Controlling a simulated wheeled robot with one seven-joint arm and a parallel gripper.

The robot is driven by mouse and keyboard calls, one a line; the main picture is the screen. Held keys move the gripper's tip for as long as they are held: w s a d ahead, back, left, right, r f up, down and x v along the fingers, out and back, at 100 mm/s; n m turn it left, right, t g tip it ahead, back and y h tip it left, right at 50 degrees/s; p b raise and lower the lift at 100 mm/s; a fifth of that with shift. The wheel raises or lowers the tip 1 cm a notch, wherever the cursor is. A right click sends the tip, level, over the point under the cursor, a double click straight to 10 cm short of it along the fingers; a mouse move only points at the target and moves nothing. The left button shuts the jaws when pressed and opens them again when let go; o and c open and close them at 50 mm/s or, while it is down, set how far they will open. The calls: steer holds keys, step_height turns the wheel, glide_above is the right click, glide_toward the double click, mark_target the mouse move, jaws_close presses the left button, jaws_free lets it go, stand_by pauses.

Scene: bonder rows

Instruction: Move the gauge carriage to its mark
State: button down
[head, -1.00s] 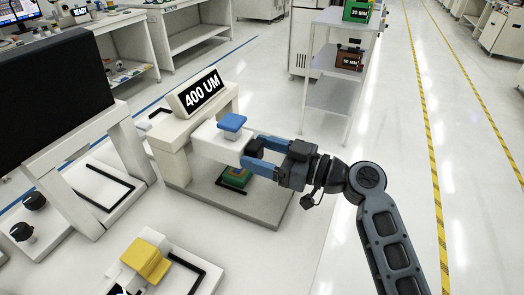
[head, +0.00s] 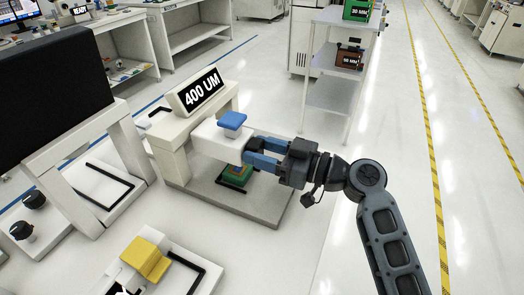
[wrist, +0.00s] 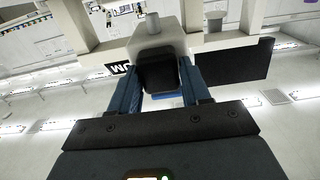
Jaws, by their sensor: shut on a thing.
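The gauge (head: 172,135) is a white stand with a sign reading 400 UM (head: 202,91). Its white carriage (head: 212,138) juts out towards my arm, with a blue block (head: 232,121) on top. My gripper (head: 248,158) reaches in from the right at the carriage's front end. In the wrist view, a black grip block (wrist: 158,74) on the carriage (wrist: 157,42) sits between the two blue fingers, and my gripper (wrist: 160,88) is shut on it. In the head view the fingers mostly hide this block. I cannot make out the mark.
A yellow block (head: 147,258) is on a fixture at the front. A dark screen (head: 50,95) stands at left, a shelf cart (head: 335,95) behind. The floor at right is clear.

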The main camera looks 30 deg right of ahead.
steer(key=w+d+b, duration=0.2)
steer(key=d, duration=0.1)
steer(key=w+d+b, duration=0.2)
steer(key=d+b, duration=0.1)
steer(key=w+d+b, duration=0.2)
steer(key=d+b, duration=0.1)
steer(key=shift+w+f, duration=0.2)
steer(key=shift+w, duration=0.1)
steer(key=shift+w+d+r, duration=0.25)
steer(key=shift+d+r, duration=0.05)
steer(key=shift+d, duration=0.15)
steer(key=c, duration=0.6)
jaws_free()
steer(key=shift+w, duration=0.1)
steer(key=b+v, duration=0.1)
steer(key=v, duration=0.7)
steer(key=shift+f, duration=0.1)
